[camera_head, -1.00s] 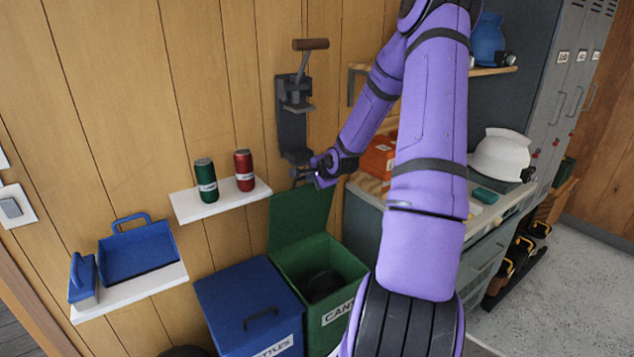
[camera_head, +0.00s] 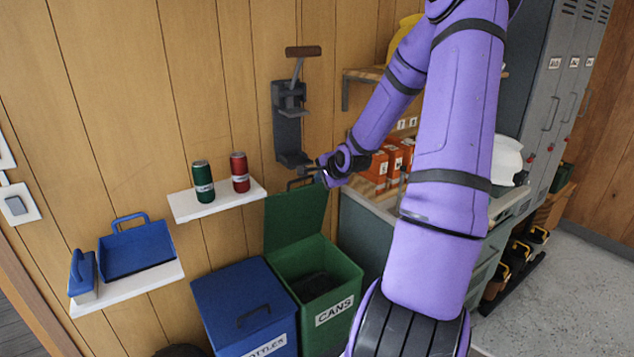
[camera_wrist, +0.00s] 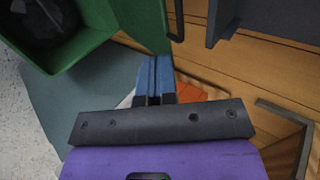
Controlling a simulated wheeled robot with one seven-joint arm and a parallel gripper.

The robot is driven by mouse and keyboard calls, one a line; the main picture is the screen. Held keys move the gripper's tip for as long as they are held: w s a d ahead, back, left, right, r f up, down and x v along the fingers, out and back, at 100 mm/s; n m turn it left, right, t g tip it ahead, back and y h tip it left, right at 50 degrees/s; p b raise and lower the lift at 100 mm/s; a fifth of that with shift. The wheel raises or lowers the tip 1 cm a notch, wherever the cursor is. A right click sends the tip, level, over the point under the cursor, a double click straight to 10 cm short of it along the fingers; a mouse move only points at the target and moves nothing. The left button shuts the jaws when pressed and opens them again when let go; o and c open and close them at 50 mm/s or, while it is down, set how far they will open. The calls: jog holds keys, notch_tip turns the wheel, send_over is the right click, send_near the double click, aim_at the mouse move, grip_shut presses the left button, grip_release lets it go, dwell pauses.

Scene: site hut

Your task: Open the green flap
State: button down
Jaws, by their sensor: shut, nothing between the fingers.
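The green flap (camera_head: 296,217) is the lid of the green bin (camera_head: 338,283) labelled CANS. It stands raised, tilted back against the wooden wall, and the bin's mouth is uncovered with a dark inside. A dark handle (camera_head: 300,182) sits at the flap's top edge. My gripper (camera_head: 312,171) is shut and empty, close beside that handle; I cannot tell whether they touch. In the wrist view the shut fingers (camera_wrist: 155,75) are beside the green flap (camera_wrist: 140,22), with the handle (camera_wrist: 176,20) just right of the flap.
A blue lidded bin (camera_head: 243,310) labelled BOTTLES stands left of the green one. A can crusher (camera_head: 289,125) is on the wall above the flap. A shelf (camera_head: 217,204) holds a green can (camera_head: 203,181) and a red can (camera_head: 240,172). A counter with orange boxes (camera_head: 377,168) is at right.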

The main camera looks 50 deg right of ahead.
jog(key=shift+d+v, duration=0.25)
jog(key=shift+v, duration=1.3)
jog(key=t+h, duration=0.2)
jog(key=t, duration=0.6)
send_near(304, 179)
jog(key=x, duration=0.7)
jog(key=shift+w+d, duration=0.15)
jog(key=shift+w, duration=0.1)
jog(key=x, duration=0.3)
jog(key=shift+w+r, duration=0.15)
jog(key=shift+r, duration=0.25)
